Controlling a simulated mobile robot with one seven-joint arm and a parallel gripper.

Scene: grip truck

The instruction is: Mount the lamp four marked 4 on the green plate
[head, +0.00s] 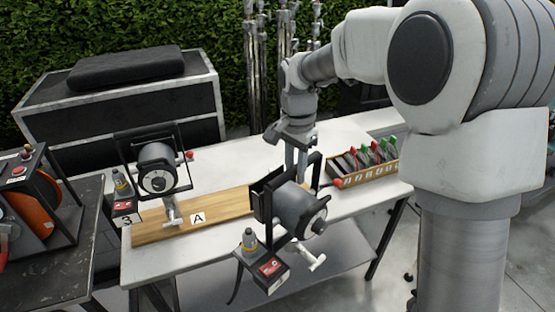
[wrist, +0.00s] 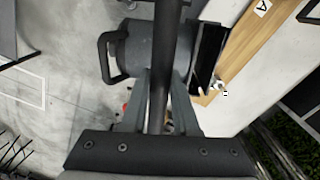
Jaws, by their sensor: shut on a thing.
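My gripper (head: 299,168) is shut on the dark yoke of a lamp (head: 294,207), holding it in front of the white table. I cannot make out a green plate in either view.
Another lamp (head: 157,168), with a 3 by its box, stands on a wooden board (head: 235,203) labelled A. A crate (head: 385,174) of red- and green-ended items stands at right on the white table (head: 222,160). A dark cart (head: 60,262) is at left.

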